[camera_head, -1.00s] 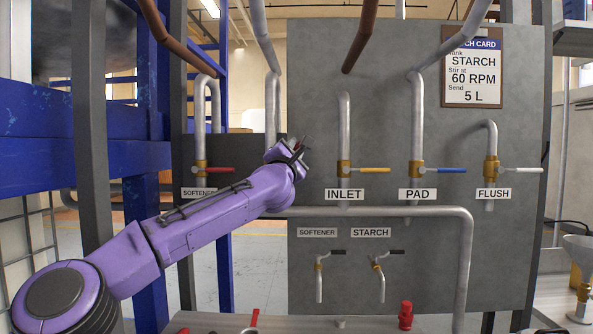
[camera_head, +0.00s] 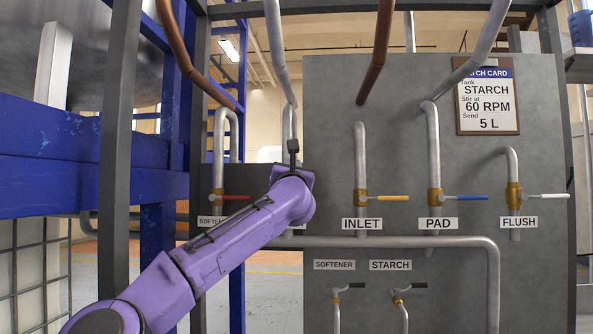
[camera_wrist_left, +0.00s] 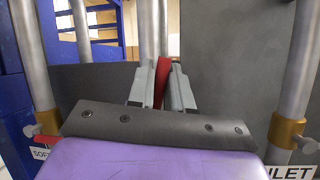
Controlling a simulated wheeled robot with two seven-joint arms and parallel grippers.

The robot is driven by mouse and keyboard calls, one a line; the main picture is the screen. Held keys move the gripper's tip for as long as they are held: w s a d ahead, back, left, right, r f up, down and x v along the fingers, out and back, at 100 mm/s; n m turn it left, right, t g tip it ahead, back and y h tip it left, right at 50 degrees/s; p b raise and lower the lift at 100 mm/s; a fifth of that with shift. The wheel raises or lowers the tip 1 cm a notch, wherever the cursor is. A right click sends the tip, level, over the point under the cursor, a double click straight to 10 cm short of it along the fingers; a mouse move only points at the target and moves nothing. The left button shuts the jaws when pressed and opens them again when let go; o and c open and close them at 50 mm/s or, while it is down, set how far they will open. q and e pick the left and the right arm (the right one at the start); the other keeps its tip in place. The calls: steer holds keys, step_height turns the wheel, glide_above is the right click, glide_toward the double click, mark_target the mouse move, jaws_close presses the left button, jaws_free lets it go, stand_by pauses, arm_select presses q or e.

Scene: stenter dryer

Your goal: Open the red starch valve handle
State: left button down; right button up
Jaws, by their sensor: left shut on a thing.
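In the left wrist view a red handle (camera_wrist_left: 161,80) stands between the two grey fingers of my left gripper (camera_wrist_left: 160,88), which is shut on it. A vertical grey pipe is right behind it. In the head view my left gripper (camera_head: 293,155) points up in front of this pipe (camera_head: 287,118), between the softener and inlet valves. My purple arm hides the valve body and its label. The red handle cannot be made out in the head view. My right gripper is not in view.
To the left is the softener valve with another red handle (camera_head: 236,197). To the right are the inlet valve with a yellow handle (camera_head: 392,198), the pad valve with a blue one (camera_head: 465,197) and the flush valve with a white one (camera_head: 548,196). Small taps (camera_head: 398,296) sit below.

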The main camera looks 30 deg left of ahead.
arm_select(q)
steer(key=shift+w+a+f, duration=0.1)
steer(key=shift+f, duration=0.2)
steer(key=c, duration=1.1)
jaws_free()
steer(key=shift+a+r, duration=0.1)
steer(key=shift+a, duration=0.1)
steer(key=shift+s+d, duration=0.2)
steer(key=shift+s, duration=0.05)
steer(key=b+v, duration=0.6)
steer(key=v, duration=0.4)
